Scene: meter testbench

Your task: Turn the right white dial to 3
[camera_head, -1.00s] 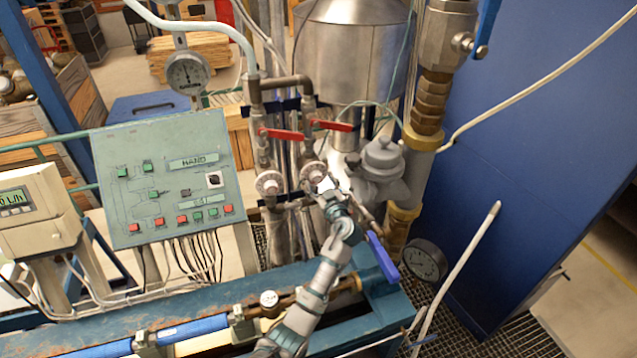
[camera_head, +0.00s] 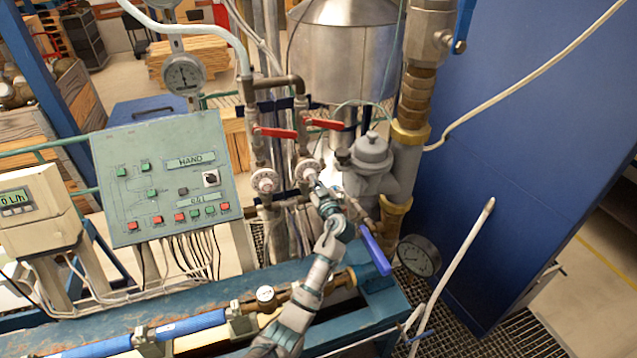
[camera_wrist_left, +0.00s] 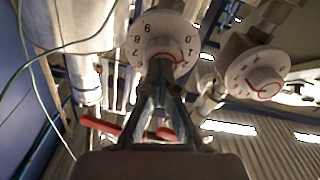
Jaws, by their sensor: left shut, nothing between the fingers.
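The right white dial (camera_head: 307,170) is a round numbered knob on the pipework, below the right red lever. In the left wrist view this dial (camera_wrist_left: 150,22) fills the top middle, with digits around its rim and a red line on its face; its setting cannot be told. My left gripper (camera_head: 317,187) is just below and in front of the dial. In the wrist view its narrow fingers (camera_wrist_left: 161,72) are together with nothing between them, and the tips overlap the dial's centre; contact cannot be told. My right gripper is not in view.
The left white dial (camera_head: 265,181) sits beside it, also in the wrist view (camera_wrist_left: 258,73). Red levers (camera_head: 275,132) are above. A grey-green control panel (camera_head: 165,180) stands left, a blue-handled valve (camera_head: 376,254) and black gauge (camera_head: 419,255) lower right.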

